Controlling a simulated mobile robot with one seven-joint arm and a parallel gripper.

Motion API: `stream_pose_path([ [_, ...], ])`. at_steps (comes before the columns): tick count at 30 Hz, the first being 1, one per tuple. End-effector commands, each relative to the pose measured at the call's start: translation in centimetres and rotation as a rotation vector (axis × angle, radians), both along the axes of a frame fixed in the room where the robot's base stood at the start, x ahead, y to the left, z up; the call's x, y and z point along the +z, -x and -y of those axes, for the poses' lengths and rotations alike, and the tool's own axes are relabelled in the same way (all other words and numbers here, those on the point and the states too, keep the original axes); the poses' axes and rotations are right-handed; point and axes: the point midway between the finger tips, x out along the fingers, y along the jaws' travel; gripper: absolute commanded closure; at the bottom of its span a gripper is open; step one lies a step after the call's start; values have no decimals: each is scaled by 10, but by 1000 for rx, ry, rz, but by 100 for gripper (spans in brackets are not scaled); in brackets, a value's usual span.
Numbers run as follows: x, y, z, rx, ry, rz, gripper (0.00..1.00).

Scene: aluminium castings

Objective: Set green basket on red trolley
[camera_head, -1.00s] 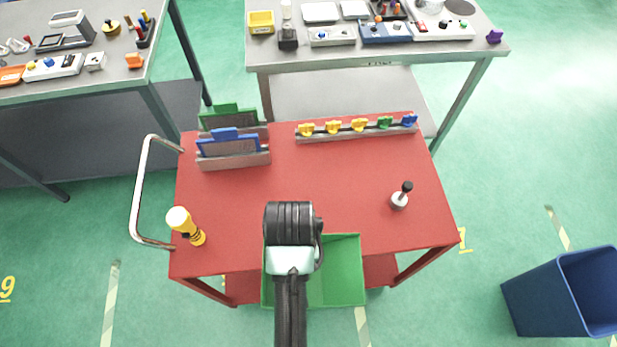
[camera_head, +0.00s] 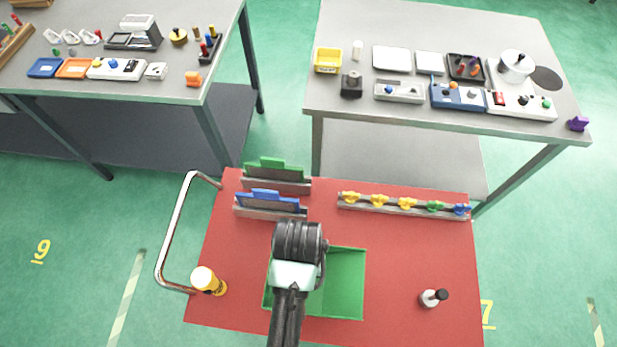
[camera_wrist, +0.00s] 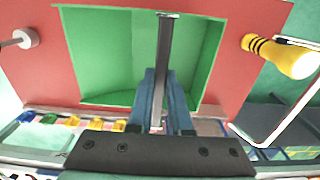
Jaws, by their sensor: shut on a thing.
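The green basket (camera_head: 345,285) is an open box, seen over the middle front of the red trolley (camera_head: 400,250). My gripper (camera_wrist: 160,128) is shut on the basket; in the wrist view a grey bar stands between the blue fingers, with the basket (camera_wrist: 120,50) behind it. In the head view my arm covers the basket's left part and hides the fingers. I cannot tell whether the basket's base touches the trolley top, which also shows in the wrist view (camera_wrist: 235,60).
On the trolley are a yellow torch-like item (camera_head: 208,281), a small black-topped item (camera_head: 432,298), blue and green boards in holders (camera_head: 270,202), and a rail of coloured knobs (camera_head: 405,205). A grey handle (camera_head: 172,235) is at left. Laden tables stand behind.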

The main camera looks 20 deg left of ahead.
Motion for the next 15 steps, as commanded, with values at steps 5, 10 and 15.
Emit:
stream_pose_path([
  [5, -28, 0, 1, -1, 1, -2, 100],
  [10, -42, 0, 1, -2, 0, 0, 100],
  [15, -66, 0, 1, -1, 0, -1, 100],
])
